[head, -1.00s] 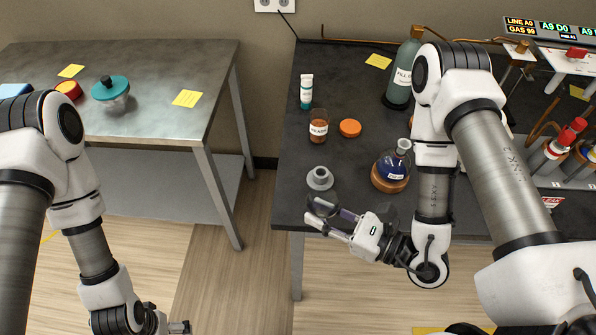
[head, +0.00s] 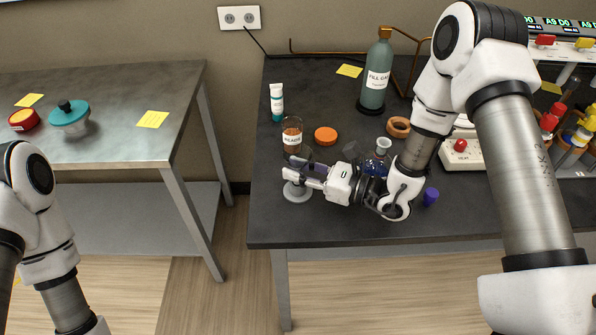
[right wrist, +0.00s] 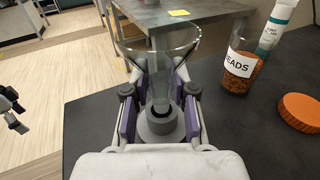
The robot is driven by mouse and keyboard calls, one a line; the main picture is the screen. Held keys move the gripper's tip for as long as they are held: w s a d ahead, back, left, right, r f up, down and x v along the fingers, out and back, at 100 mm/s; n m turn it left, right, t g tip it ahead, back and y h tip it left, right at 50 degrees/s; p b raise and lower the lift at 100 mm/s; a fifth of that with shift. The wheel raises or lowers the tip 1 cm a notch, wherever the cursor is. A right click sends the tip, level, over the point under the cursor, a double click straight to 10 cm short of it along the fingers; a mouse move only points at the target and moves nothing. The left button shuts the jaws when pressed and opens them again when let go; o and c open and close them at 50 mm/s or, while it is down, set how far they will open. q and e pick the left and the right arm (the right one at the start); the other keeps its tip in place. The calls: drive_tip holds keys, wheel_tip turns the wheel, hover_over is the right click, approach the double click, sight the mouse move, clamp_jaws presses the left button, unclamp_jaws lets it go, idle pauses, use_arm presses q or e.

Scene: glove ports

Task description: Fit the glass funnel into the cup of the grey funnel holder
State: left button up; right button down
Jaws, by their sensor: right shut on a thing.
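The clear glass funnel (right wrist: 158,60) is between the purple-padded fingers of my right gripper (right wrist: 158,100) in the right wrist view, wide mouth up. The gripper is shut on it. The grey funnel holder (head: 298,192) stands near the dark bench's left front edge; its cup also shows in the right wrist view (right wrist: 162,126), lined up with the funnel's stem. I cannot tell whether the stem is inside the cup. In the head view my right gripper (head: 293,170) covers the holder's top, and the funnel is hard to make out. My left gripper (right wrist: 11,108) shows small in the right wrist view, its fingers unclear.
A jar of orange beads (head: 292,134) and an orange lid (head: 326,136) stand just behind the holder. A blue flask (head: 375,166) is partly hidden by my right arm. A purple stopper (head: 430,197) lies to the right. The bench front left of centre is clear.

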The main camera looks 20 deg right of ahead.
drive_tip(key=shift+f, duration=0.9)
drive_tip(key=shift+f+b, duration=0.4)
drive_tip(key=shift+b, duration=0.05)
drive_tip(key=c, duration=0.9)
unclamp_jaws()
drive_tip(key=shift+c, duration=0.2)
drive_tip(key=shift+r, duration=0.1)
